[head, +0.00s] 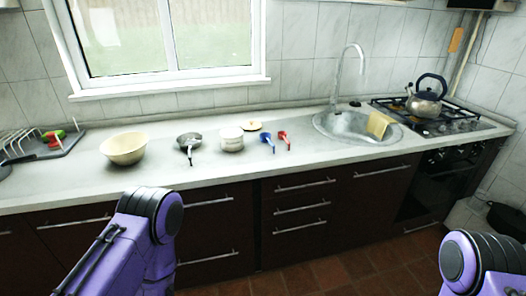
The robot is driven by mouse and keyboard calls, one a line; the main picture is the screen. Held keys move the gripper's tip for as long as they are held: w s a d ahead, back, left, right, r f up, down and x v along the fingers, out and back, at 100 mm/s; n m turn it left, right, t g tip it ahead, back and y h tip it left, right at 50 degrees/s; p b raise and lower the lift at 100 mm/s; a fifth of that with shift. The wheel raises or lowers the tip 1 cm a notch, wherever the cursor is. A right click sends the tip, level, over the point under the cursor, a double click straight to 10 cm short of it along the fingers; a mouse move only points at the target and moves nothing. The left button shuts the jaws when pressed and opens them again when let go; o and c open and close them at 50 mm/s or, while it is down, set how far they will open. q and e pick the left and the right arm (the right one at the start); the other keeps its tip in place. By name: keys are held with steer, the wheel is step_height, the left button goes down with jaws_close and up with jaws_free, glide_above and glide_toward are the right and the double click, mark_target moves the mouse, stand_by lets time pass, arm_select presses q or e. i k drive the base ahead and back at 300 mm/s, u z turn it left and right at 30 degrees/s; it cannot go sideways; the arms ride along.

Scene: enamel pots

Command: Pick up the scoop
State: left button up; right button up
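A small blue utensil (267,140) with a handle lies on the counter (330,157), right of the white pot. A similar small red utensil (284,138) lies just right of it. Either could be the scoop; they are too small to tell which. Both lie apart from my arms, with nothing holding them. Purple links of my two arms show at the lower left and lower right, in front of the counter. Neither gripper is in view.
A white pot (232,142), round lid (250,126), grey saucepan (189,139) and cream bowl (124,149) stand left of the utensils. A sink (348,126) with a yellow cloth (379,124) is to their right, then a kettle (424,106) on the stove. Counter in front is clear.

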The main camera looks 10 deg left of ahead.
mark_target(265, 136)
steer(key=z, duration=0.65)
steer(key=i, duration=0.9)
steer(key=u, duration=0.15)
